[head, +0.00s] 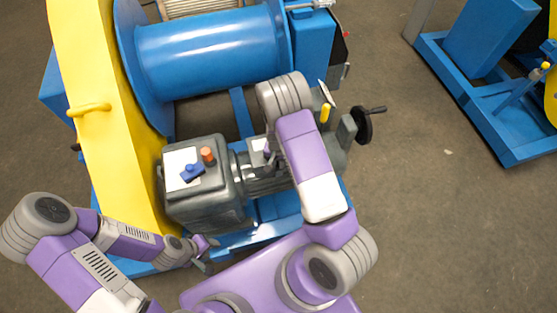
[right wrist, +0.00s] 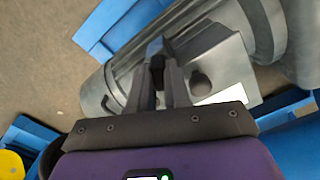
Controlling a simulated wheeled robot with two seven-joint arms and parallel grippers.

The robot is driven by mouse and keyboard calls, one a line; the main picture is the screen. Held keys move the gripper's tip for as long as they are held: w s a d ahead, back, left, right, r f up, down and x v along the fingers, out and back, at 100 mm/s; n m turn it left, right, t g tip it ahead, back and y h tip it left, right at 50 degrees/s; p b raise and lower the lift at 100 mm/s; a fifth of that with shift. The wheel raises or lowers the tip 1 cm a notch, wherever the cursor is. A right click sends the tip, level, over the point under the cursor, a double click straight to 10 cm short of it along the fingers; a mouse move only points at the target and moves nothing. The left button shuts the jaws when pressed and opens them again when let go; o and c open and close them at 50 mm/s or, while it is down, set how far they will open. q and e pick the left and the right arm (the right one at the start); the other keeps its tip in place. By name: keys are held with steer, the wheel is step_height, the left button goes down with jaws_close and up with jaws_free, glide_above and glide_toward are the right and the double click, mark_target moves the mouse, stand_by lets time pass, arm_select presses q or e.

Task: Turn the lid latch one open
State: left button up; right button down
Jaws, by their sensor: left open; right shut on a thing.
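The grey motor (right wrist: 262,25) carries a box with a flat grey lid (right wrist: 222,62) in the right wrist view. A dark round latch knob (right wrist: 201,83) stands on that lid, apart from my fingers. My right gripper (right wrist: 160,68) is shut on a small dark latch at the lid's edge; the fingers hide much of it. I cannot tell how far it is turned. In the head view the box (head: 257,151) is partly hidden by my right arm. My left gripper (head: 206,252) is open and empty, low beside the grey gearbox (head: 205,214).
The gearbox top has a blue knob (head: 192,173) and an orange button (head: 208,154). A tall yellow guard (head: 92,60) and a blue drum (head: 210,52) stand behind. A black hand crank (head: 363,126) sticks out right. The floor (head: 440,220) at right is clear.

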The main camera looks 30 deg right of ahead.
steer(key=m+p, duration=0.2)
steer(key=m, duration=0.4)
steer(key=shift+a, duration=0.1)
steer(key=m+p, duration=0.2)
steer(key=m, duration=0.4)
steer(key=shift+w+p, duration=0.2)
steer(key=shift+p, duration=0.1)
steer(key=shift+m, duration=0.4)
steer(key=c, duration=1.1)
jaws_free()
steer(key=shift+r, duration=0.1)
step_height(320, 180, up, 7)
steer(key=shift+r+p, duration=0.2)
steer(key=shift+p, duration=1)
